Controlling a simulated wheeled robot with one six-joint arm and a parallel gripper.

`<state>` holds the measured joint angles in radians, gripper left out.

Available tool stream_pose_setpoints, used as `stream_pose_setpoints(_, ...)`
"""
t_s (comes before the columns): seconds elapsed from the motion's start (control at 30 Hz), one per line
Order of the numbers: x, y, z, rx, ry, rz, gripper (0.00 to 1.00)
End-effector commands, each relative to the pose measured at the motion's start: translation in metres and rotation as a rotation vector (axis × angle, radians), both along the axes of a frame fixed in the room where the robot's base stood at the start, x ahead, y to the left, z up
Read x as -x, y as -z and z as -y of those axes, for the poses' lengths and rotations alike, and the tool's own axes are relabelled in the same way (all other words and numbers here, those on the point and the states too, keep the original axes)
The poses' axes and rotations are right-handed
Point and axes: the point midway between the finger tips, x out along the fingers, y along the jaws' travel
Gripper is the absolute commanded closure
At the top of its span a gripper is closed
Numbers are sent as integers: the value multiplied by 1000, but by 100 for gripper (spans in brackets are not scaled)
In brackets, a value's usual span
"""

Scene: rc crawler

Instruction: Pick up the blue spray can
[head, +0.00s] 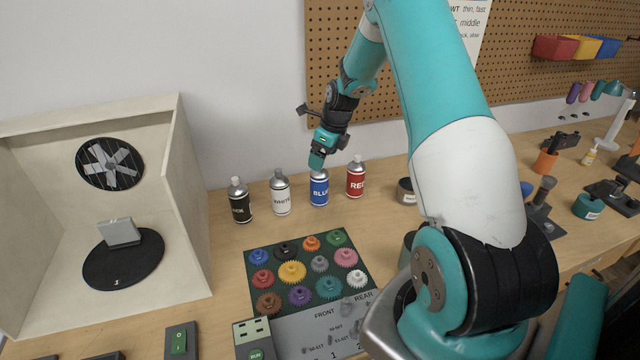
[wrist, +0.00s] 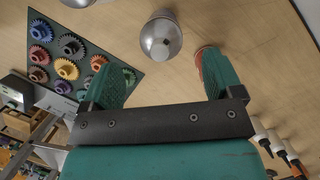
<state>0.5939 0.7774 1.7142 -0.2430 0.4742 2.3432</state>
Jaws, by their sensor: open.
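The blue spray can (head: 319,189) stands upright on the wooden table in the head view, with a white lettered label and its top partly hidden by my gripper. It stands in a row between the white can (head: 280,193) and the red can (head: 356,178). My gripper (head: 317,160) is over the blue can's top; the head view does not show whether they touch. In the wrist view my gripper (wrist: 163,80) is open, its green fingers apart. A silver-topped can (wrist: 160,38) shows ahead, between the fingers' lines; its label is not visible there.
The black can (head: 240,201) stands at the row's left end. A green mat (head: 254,242) with several coloured gears lies in front. A pale open booth (head: 185,200) stands left, and a pegboard wall (head: 340,60) is behind. A dark jar (head: 405,191) stands right of the red can.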

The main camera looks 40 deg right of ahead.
Motion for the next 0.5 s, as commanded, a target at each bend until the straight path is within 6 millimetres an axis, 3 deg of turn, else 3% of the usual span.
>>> stream_pose_setpoints(0.17,-3,9,-1,0,-1,-1,15)
stream_pose_setpoints(0.5,-16,49,-5,-1,0,0,15)
